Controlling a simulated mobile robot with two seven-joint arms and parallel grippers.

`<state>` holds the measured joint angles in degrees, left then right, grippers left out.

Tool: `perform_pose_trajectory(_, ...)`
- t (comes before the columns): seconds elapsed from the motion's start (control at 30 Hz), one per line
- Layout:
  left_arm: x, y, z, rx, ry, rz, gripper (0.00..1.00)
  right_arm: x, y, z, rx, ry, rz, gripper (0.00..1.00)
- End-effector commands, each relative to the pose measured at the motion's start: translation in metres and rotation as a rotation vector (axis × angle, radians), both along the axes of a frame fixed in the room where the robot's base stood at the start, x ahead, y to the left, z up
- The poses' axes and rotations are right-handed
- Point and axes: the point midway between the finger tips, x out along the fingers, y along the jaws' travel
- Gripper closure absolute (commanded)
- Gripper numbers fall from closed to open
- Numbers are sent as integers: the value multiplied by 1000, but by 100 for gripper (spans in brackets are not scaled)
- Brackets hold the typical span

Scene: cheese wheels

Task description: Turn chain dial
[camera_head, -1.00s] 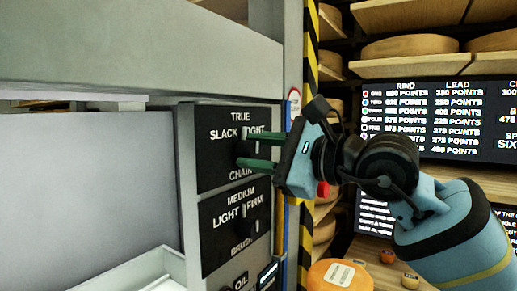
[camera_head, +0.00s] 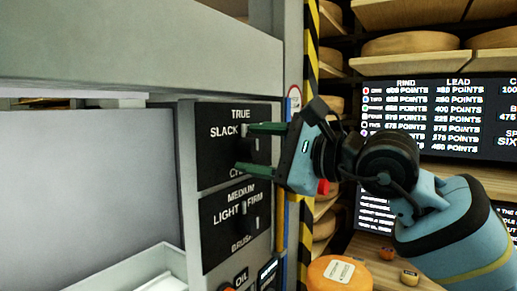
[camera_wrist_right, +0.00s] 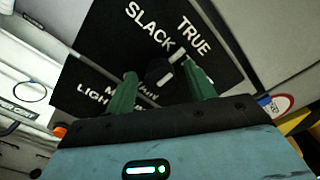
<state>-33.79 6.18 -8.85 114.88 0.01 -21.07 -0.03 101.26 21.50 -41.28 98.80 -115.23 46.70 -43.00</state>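The chain dial (camera_head: 249,147) is a dark knob on the upper black panel, amid the words TRUE, SLACK and CHAIN. In the right wrist view the dial (camera_wrist_right: 158,72) shows between my fingers, with a white mark beside it toward TRUE. My right gripper (camera_head: 245,148) is open, its green fingers above and below the dial in the head view. In the right wrist view the right gripper (camera_wrist_right: 161,76) has a gap on both sides of the knob. The word TIGHT is hidden behind the upper finger. My left gripper is out of view.
Below is the brush dial (camera_head: 246,211) with MEDIUM, LIGHT and FIRM. An OIL label (camera_head: 241,276) sits lower. A striped post (camera_head: 309,100) stands close right of the panel. Shelves with cheese wheels (camera_head: 410,45) and a points screen (camera_head: 440,120) are behind my arm.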

Motion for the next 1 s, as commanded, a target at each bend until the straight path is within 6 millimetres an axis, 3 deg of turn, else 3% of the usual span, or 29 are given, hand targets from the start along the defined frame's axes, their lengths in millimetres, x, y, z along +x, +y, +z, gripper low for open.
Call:
perform_pose_trajectory(0.27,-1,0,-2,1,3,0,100,-2,-4,-1,0,1,-1,46)
perform_pose_trajectory(0.7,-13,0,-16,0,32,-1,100,-36,-56,-2,0,1,-2,46)
perform_pose_trajectory(1.0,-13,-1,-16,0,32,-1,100,-44,-65,0,1,1,0,46)
